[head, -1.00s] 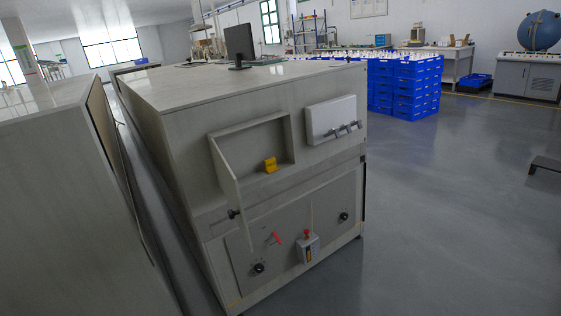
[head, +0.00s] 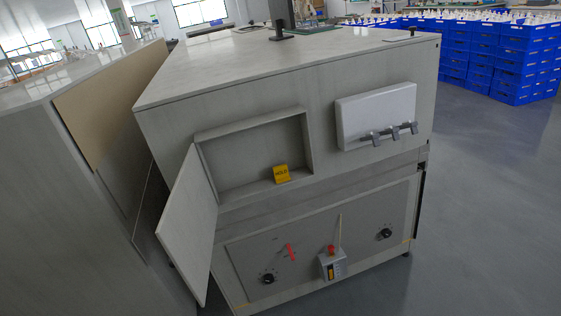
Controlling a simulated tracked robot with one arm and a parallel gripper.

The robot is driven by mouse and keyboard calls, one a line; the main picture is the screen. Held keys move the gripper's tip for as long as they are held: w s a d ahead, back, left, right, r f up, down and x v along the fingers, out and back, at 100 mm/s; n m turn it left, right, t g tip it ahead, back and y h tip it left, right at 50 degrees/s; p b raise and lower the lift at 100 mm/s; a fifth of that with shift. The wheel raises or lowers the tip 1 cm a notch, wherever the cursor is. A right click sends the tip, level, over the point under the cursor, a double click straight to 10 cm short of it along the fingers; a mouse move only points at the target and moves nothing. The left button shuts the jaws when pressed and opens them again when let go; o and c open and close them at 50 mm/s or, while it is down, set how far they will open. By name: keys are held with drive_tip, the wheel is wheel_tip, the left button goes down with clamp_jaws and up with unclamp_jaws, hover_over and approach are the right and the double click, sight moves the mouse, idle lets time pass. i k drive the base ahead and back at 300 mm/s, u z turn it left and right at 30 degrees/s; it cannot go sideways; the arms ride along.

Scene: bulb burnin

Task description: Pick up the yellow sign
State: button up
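The yellow sign (head: 281,174) is a small yellow piece with dark lettering that seems to read HOLD. It stands on the bottom ledge of an open, shallow recess (head: 235,165) in the front of a grey cabinet, toward the recess's right side. The recess's door (head: 187,226) hangs open to the left. My gripper is not in view.
A white box with grey levers (head: 376,115) is mounted right of the recess. Below are a red handle (head: 291,252), black knobs (head: 268,279) and a small box with a red button (head: 332,265). Another cabinet (head: 70,220) stands close at left. Floor at right (head: 490,200) is clear.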

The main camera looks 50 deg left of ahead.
sight(280, 172)
drive_tip(key=u, duration=0.65)
drive_tip(key=i, duration=1.3)
drive_tip(key=u, duration=0.8)
drive_tip(key=k, duration=0.8)
drive_tip(key=u, duration=0.15)
drive_tip(key=i, duration=0.85)
drive_tip(key=z, duration=0.05)
